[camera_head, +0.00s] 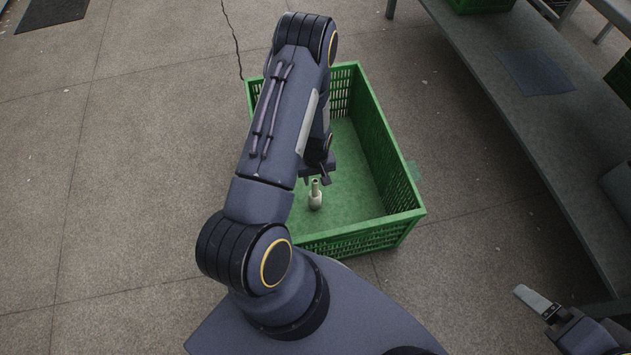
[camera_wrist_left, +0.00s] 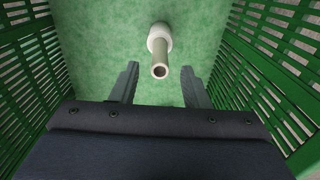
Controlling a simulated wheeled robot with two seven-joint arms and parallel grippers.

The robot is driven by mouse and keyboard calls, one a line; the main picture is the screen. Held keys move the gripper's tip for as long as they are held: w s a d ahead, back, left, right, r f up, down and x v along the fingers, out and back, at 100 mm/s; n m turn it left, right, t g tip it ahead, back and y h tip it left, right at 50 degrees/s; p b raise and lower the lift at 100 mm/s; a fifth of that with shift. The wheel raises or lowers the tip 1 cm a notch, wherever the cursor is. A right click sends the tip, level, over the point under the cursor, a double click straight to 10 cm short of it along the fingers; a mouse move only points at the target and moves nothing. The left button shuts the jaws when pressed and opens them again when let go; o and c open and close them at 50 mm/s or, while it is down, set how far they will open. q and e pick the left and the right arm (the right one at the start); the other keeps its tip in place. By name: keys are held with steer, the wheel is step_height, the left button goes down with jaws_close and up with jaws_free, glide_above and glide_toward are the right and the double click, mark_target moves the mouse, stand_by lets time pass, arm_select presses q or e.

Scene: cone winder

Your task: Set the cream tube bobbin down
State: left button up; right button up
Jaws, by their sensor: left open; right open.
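The cream tube bobbin (camera_head: 315,196) stands upright on the floor of the green crate (camera_head: 390,169), near the crate's front part. It also shows in the left wrist view (camera_wrist_left: 159,45), with its open tube end facing the camera. My left gripper (camera_head: 314,180) reaches down into the crate, just behind the bobbin in the head view.
The crate's slatted walls (camera_wrist_left: 35,70) rise on both sides of my left gripper. A long grey table (camera_head: 520,110) runs along the right, with a green crate (camera_head: 480,4) at its far end. Open concrete floor lies to the left. A dark cable lies behind the crate.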

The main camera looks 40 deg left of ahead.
arm_select(q)
step_height(320, 180, up, 4)
steer(key=shift+f+p, duration=0.1)
steer(key=shift+p, duration=0.35)
steer(key=d+r+m+t+h, duration=0.1)
steer(key=d+r, duration=0.1)
steer(key=r, duration=1)
steer(key=d+r+m+t+h, duration=0.1)
steer(key=d+r+t, duration=0.15)
steer(key=r, duration=0.85)
steer(key=s+d+r+m+t+h, duration=0.1)
steer(key=s+d+r+m, duration=0.2)
steer(key=s+r, duration=0.4)
steer(key=s+d+r+m+t, duration=0.1)
steer(key=s+d+r+m, duration=0.2)
steer(key=s+d+r, duration=0.2)
steer(key=s+r, duration=0.3)
steer(key=s, duration=0.1)
steer(key=shift+s+m+h, duration=0.15)
steer(key=shift+m+h, duration=0.15)
steer(key=shift+h, duration=0.1)
steer(key=shift+d, duration=0.1)
step_height(320, 180, up, 30)
steer(key=p, duration=3)
